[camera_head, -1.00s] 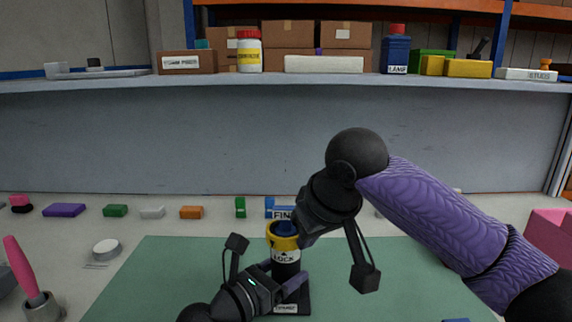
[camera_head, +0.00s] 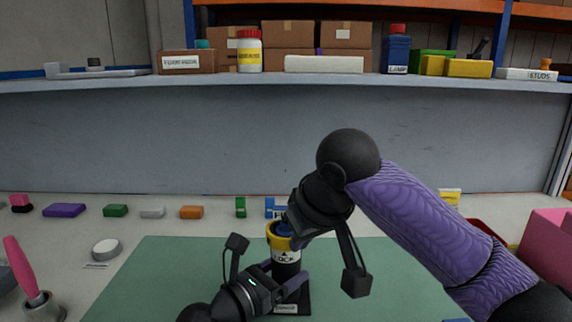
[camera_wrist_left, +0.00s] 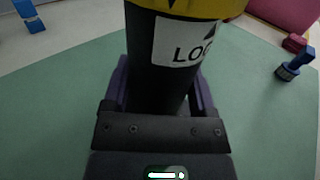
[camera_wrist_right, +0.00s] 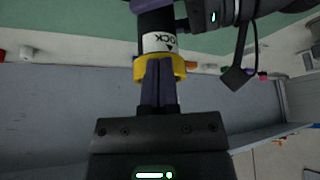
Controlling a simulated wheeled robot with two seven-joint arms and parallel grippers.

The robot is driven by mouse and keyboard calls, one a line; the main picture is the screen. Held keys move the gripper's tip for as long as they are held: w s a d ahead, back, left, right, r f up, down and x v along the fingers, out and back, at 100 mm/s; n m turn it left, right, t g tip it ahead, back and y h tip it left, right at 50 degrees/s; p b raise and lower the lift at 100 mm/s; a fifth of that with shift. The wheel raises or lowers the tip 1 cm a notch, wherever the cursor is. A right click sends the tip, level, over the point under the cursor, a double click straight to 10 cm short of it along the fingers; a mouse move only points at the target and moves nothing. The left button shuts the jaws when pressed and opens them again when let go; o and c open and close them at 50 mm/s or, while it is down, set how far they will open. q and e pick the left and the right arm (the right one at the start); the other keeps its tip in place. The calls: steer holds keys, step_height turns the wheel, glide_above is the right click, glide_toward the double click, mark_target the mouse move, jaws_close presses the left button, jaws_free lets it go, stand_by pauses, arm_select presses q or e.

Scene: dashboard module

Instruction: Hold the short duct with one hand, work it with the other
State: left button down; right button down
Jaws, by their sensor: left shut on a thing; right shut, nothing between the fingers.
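The short duct (camera_head: 288,270) is a black upright cylinder with a yellow collar (camera_head: 277,243), a white "LOCK" label and a blue top. It stands on a dark base on the green mat (camera_head: 180,270). My left gripper (camera_head: 284,281) is shut around its black body from the lower left; the left wrist view shows a purple finger on each side of the body (camera_wrist_left: 155,60). My right gripper (camera_head: 296,238) comes from the upper right. Its closed, empty fingers (camera_wrist_right: 158,82) overlap the yellow collar (camera_wrist_right: 178,66) in the right wrist view; I cannot tell if they touch it.
Several small coloured blocks (camera_head: 190,212) line the back of the table. A pink bin (camera_head: 548,240) stands right. A loaded shelf (camera_head: 130,85) spans the back. The mat's left part is clear.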

step_height(320, 180, up, 6)
steer(key=shift+s+d, duration=0.2)
steer(key=shift+s, duration=0.05)
arm_select(q)
jaws_free()
steer(key=shift+a, duration=0.1)
